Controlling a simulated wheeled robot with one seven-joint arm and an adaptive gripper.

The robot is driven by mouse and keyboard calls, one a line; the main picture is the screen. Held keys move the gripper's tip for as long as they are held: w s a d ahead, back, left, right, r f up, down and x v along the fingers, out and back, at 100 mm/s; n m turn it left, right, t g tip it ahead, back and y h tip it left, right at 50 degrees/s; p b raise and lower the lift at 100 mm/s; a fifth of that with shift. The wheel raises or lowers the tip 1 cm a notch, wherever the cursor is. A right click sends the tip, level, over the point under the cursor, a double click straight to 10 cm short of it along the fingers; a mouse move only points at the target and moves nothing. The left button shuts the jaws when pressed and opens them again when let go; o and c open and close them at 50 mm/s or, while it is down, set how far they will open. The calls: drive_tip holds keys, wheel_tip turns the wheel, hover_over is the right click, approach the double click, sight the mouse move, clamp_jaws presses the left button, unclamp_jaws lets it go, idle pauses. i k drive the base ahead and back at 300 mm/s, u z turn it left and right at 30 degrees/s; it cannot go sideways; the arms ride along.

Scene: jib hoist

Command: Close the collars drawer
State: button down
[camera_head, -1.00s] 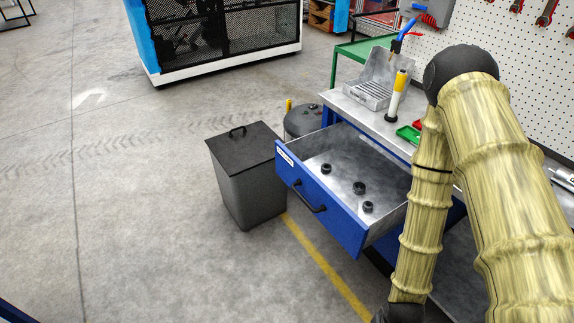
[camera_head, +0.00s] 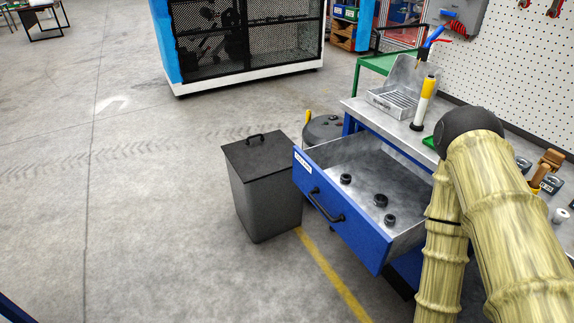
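The blue drawer (camera_head: 343,217) under the metal workbench stands pulled far open. It has a black bar handle (camera_head: 325,206) on its front and a small white label (camera_head: 303,170) near the top left corner, too small to read. Several small black collars lie on its grey metal floor (camera_head: 350,159); one collar (camera_head: 381,200) is near the middle. My arm comes in from the right, with its lower link beside the drawer's right end. My gripper is below the frame and not visible. Whether my arm touches the drawer cannot be told.
A dark lidded bin (camera_head: 263,187) stands just left of the drawer front. A round dark container (camera_head: 322,130) is behind it. The workbench top (camera_head: 393,124) holds a yellow-and-white cylinder (camera_head: 423,103) and a metal tray (camera_head: 392,101). The floor at left is clear.

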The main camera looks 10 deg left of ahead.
sight(374, 167)
drive_tip(key=u, duration=0.4)
drive_tip(key=i, duration=0.85)
drive_tip(key=u, duration=0.7)
